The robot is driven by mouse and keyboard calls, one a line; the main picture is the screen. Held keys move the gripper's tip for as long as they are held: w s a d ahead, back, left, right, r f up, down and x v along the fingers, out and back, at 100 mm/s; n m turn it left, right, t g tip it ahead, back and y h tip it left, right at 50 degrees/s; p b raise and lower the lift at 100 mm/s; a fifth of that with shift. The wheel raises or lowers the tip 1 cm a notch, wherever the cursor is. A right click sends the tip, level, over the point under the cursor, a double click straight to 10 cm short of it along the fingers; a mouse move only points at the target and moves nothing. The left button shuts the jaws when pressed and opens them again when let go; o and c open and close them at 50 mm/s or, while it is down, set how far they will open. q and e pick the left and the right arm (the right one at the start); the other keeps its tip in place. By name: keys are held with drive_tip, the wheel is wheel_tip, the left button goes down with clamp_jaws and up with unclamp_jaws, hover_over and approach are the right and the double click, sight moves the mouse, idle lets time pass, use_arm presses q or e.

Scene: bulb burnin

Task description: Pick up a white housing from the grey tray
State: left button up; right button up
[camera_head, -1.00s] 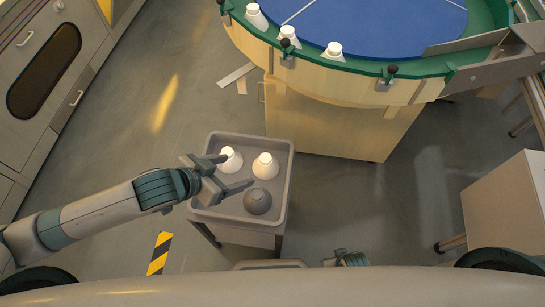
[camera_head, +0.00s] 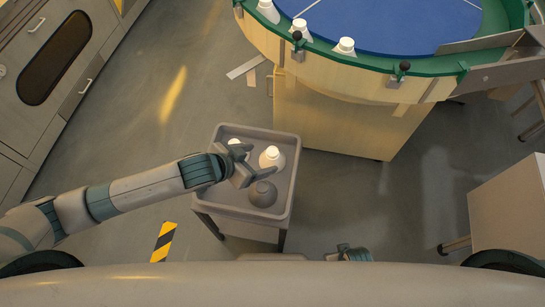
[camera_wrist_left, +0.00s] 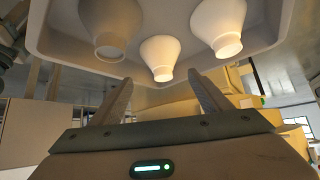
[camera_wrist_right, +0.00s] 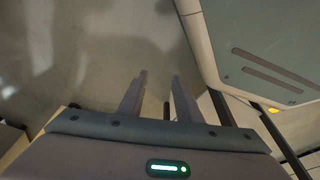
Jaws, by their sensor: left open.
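One white housing (camera_head: 272,157) stands near the tray's middle. The other white housing (camera_head: 236,146) is partly hidden behind my left gripper (camera_head: 262,163). My left gripper is open and empty over the tray. In the left wrist view, the middle white housing (camera_wrist_left: 160,55) appears beyond the gap between the open fingers (camera_wrist_left: 160,80); I cannot tell the distance. My right gripper (camera_wrist_right: 159,78) has its fingers apart with nothing between them.
A round table with a blue top (camera_head: 400,25) and green rim stands at the back, with several white housings along its edge. A pale cabinet (camera_head: 515,205) is at the right. Grey cupboards (camera_head: 50,70) stand at the left. Floor is clear left of the tray.

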sight(268, 154)
use_arm(q)
drive_tip(key=shift+x, duration=1.45)
drive_tip(key=shift+w, duration=0.1)
drive_tip(key=shift+w+d+f, duration=0.3)
drive_tip(key=shift+w+d, duration=0.05)
drive_tip(key=shift+w, duration=0.1)
drive_tip(key=shift+x, duration=1.9)
drive_tip(key=shift+w+r, duration=0.1)
drive_tip(key=shift+w, duration=0.05)
drive_tip(key=c, duration=1.3)
drive_tip(key=shift+c, duration=0.3)
